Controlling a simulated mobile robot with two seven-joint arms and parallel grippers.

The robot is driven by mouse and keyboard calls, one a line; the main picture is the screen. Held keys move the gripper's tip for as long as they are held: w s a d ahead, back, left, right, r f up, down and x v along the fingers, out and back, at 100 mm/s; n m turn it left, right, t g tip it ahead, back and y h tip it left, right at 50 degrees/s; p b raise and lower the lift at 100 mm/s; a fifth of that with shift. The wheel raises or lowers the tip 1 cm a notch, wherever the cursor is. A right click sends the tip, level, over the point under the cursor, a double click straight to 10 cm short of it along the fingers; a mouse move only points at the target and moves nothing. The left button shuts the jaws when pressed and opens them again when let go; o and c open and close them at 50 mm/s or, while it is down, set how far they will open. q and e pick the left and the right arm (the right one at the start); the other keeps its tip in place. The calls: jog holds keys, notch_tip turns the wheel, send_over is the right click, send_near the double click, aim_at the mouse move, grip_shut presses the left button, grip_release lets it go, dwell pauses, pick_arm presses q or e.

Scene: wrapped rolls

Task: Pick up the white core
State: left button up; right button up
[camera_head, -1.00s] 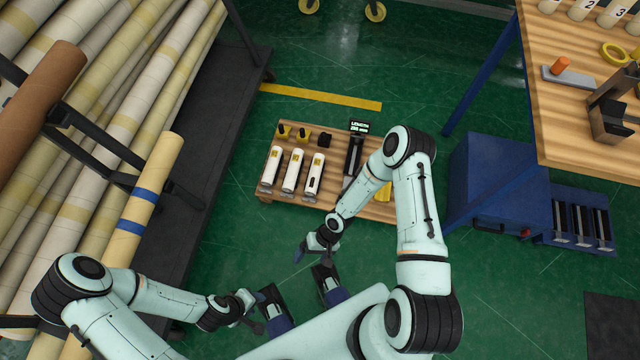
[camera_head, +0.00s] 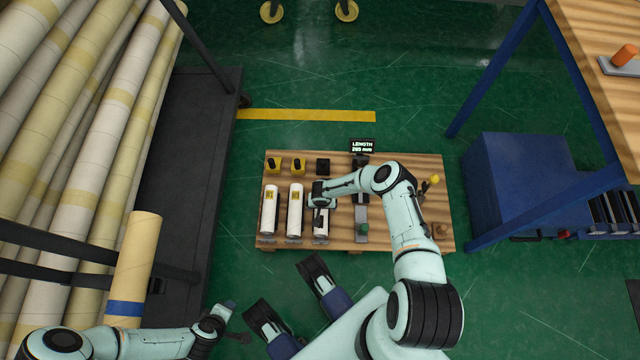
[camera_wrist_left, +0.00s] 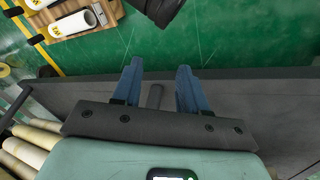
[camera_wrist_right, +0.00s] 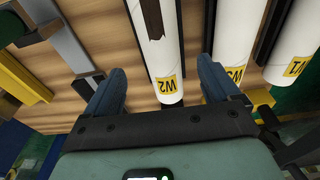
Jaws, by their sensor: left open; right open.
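Several white cores with yellow labels lie side by side on the low wooden table: a left one (camera_head: 270,210), a middle one (camera_head: 295,212) and a right one (camera_head: 321,232), partly hidden by my right gripper (camera_head: 320,203). In the right wrist view, my open right gripper (camera_wrist_right: 160,70) has the core labelled W2 (camera_wrist_right: 158,55) between its fingers, nearer the right finger. I cannot tell whether it touches. Two more cores (camera_wrist_right: 235,40) (camera_wrist_right: 296,42) lie to its right. My left gripper (camera_wrist_left: 160,75) is open and empty above a dark surface, away from the table.
The wooden table (camera_head: 400,165) also holds yellow and black blocks (camera_head: 299,164) and a length display (camera_head: 362,146). A rack of long rolls (camera_head: 90,110) stands left. A blue cabinet (camera_head: 520,185) and workbench (camera_head: 590,50) stand right. Green floor lies open around the table.

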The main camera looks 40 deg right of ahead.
jog(key=shift+w+f, duration=0.1)
jog(key=shift+f, duration=0.55)
jog(key=shift+f+b, duration=0.25)
jog(key=shift+b, duration=0.1)
jog(key=f+b, duration=0.1)
jog(key=f, duration=0.1)
jog(key=f+b, duration=0.1)
jog(key=f, duration=0.1)
jog(key=shift+w+d+f+b, duration=0.1)
jog(key=shift+w+f+b, duration=0.1)
jog(key=shift+b, duration=0.15)
jog(key=shift+f, duration=0.1)
pick_arm(q)
jog(key=s+a+f+g, duration=0.1)
jog(key=s+f+g, duration=0.1)
jog(key=s+f, duration=0.4)
jog(key=shift+a+f+g, duration=0.2)
jog(key=shift+a+g, duration=0.05)
jog(key=shift+g, duration=0.05)
pick_arm(e)
jog(key=c, duration=1.2)
pick_arm(q)
jog(key=shift+w, duration=0.1)
